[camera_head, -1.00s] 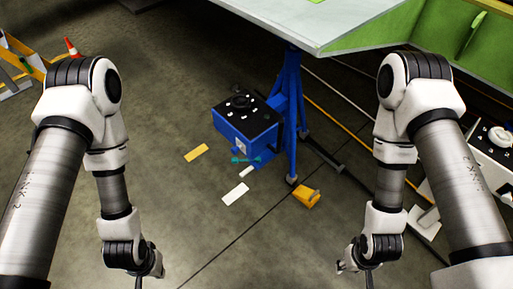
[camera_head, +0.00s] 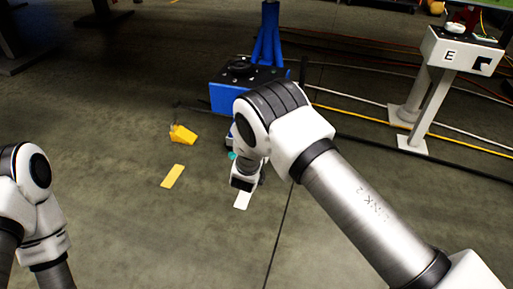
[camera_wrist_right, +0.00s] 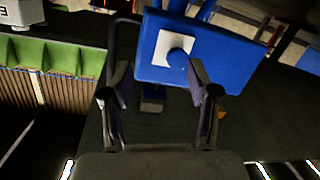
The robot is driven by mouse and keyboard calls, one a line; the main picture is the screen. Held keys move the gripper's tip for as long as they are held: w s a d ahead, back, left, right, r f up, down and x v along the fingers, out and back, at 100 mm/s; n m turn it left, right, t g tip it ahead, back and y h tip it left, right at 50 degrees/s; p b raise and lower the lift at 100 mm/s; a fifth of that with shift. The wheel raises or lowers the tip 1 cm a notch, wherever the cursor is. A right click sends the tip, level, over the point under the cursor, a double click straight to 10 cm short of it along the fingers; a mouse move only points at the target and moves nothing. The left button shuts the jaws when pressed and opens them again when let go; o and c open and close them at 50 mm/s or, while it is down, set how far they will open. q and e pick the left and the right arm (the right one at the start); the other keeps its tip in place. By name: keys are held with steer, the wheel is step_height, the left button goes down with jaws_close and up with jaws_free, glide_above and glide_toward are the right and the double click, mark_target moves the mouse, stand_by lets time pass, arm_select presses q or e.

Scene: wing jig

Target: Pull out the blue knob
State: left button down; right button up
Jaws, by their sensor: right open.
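The blue knob (camera_wrist_right: 178,58) is round and sits on a white square plate (camera_wrist_right: 162,47) on the face of a blue box (camera_wrist_right: 215,60) in the right wrist view. My right gripper (camera_wrist_right: 160,78) is open, with its fingers spread either side of the knob's line and nothing between them. It appears short of the knob, with no contact visible. In the head view the blue box (camera_head: 222,98) is partly covered by my right arm, and the knob is hidden there. My left arm is at the left edge, its gripper out of frame.
A yellow wedge (camera_head: 183,134) and a yellow floor strip (camera_head: 172,176) lie left of the box. A blue stand (camera_head: 268,45) rises behind it. A white post marked E (camera_head: 460,52) stands right, with cables on the floor.

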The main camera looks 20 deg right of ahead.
steer(key=w+b, duration=0.2)
steer(key=w, duration=0.1)
steer(key=w+m+h+b, duration=0.1)
steer(key=w+b, duration=0.1)
steer(key=w, duration=0.1)
steer(key=w+d+m+t+h+b, duration=0.1)
steer(key=w+b, duration=0.1)
steer(key=w, duration=0.1)
steer(key=shift+w+r, duration=0.1)
steer(key=shift+r, duration=0.05)
steer(key=shift+w+d+r, duration=0.2)
steer(key=shift+w+d, duration=0.1)
arm_select(q)
step_height(320, 180, down, 9)
steer(key=shift+f, duration=0.15)
arm_select(e)
jaws_close()
